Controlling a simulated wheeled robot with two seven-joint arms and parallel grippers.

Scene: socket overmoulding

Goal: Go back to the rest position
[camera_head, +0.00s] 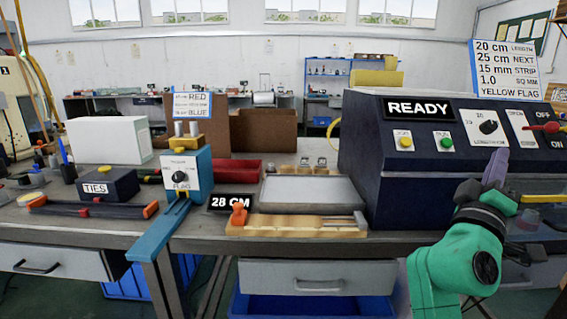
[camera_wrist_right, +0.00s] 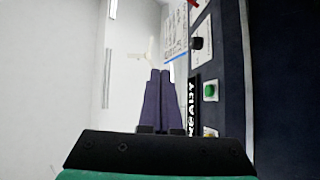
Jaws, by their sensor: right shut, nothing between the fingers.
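My right gripper (camera_head: 496,168) is raised in front of the right part of the dark blue machine, with its purple fingers pointing up. In the right wrist view its two fingers (camera_wrist_right: 160,100) lie close together, with nothing held between them. The machine's panel fills the right of that view, beside the fingers. My left gripper does not show in either view.
The dark blue machine (camera_head: 360,165) has a READY display (camera_head: 418,108), buttons and knobs. A blue flag dispenser (camera_head: 187,172), a grey tray (camera_head: 312,192) and a wooden jig (camera_head: 295,226) stand on the bench. A drawer (camera_head: 318,279) is below.

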